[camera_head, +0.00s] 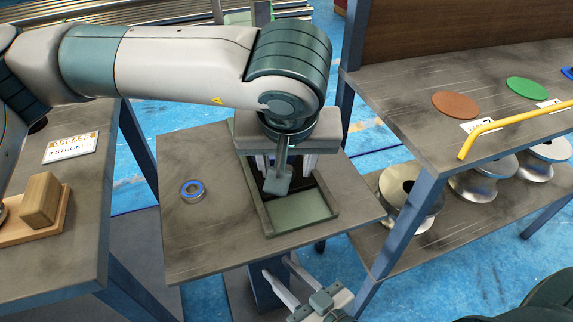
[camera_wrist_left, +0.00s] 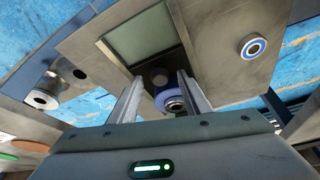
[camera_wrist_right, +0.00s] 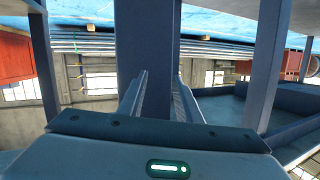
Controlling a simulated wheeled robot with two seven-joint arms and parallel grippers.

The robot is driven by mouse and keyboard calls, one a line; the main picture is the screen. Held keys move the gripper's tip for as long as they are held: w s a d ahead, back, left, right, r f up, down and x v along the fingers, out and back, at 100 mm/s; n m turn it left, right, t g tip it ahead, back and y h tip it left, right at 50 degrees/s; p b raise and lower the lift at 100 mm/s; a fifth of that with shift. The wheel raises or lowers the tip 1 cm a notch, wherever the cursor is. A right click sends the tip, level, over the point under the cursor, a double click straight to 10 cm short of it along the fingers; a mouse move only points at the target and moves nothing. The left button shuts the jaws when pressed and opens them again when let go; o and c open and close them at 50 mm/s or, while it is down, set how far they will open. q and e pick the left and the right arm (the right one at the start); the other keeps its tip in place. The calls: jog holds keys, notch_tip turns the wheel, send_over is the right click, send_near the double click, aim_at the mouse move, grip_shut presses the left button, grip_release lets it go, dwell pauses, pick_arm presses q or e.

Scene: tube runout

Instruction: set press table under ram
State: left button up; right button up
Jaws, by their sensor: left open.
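A small steel-topped table (camera_head: 195,235) stands in the middle, with a shallow tray (camera_head: 302,208) with a greenish floor. My left gripper (camera_head: 287,166) hangs over the tray's back part, pointing down and open. In the left wrist view a blue-ringed metal part (camera_wrist_left: 168,98) shows between or beyond its fingers; contact is unclear. A blue-rimmed bearing (camera_head: 193,191) lies on the table left of the tray. My right gripper (camera_head: 279,265) is low at the table's front. Its fingers are apart, with a blue-grey post (camera_wrist_right: 147,40) beyond or between them. I cannot identify a press ram.
A left bench holds a wooden block (camera_head: 40,200) and a grease sign (camera_head: 71,147). A right bench (camera_head: 450,140) has coloured discs and a yellow bar (camera_head: 510,122), with several metal rollers (camera_head: 410,195) on its lower shelf. Blue floor (camera_head: 130,185) shows between the benches.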

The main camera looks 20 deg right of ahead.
pick_arm(q)
jog(key=shift+w+f, duration=0.1)
jog(key=shift+f, duration=0.25)
pick_arm(e)
jog(key=shift+r, duration=0.1)
